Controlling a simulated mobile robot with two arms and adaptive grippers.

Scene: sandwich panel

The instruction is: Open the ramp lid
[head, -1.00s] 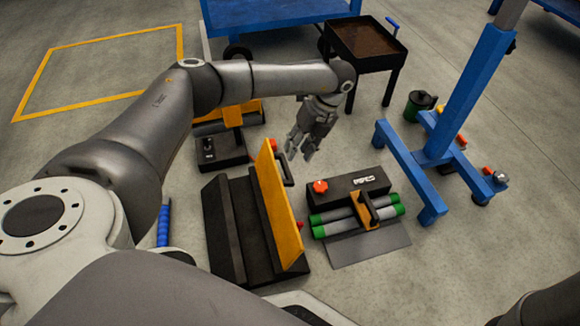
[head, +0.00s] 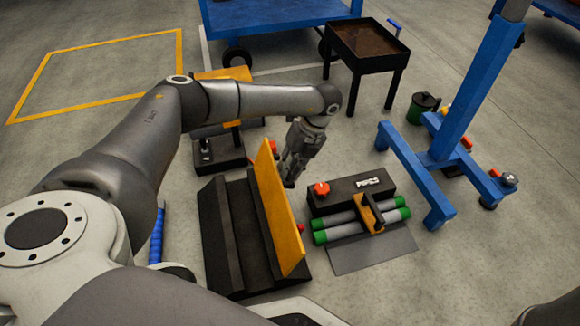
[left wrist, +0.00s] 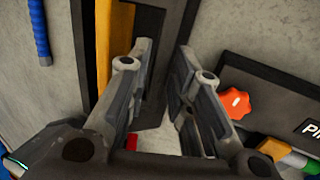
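The ramp lid is a yellow panel (head: 279,220) standing steeply tilted along the right side of a black ramp-shaped box (head: 235,235). A black handle on its right face is largely hidden by my left gripper in the head view. My left gripper (head: 291,182) is at the upper right side of the lid, pointing down. In the left wrist view its two fingers (left wrist: 165,50) are apart, with the dark handle part (left wrist: 152,55) near and partly between them. The yellow lid (left wrist: 103,45) lies left of the fingers. Contact cannot be told. My right gripper is out of view.
A black pipes case (head: 350,192) with a red knob and green-ended pipes lies just right of the lid. A blue stand (head: 440,160) is farther right. A black tray table (head: 368,60) and blue cart (head: 285,30) are behind. A blue rod (head: 157,236) lies left.

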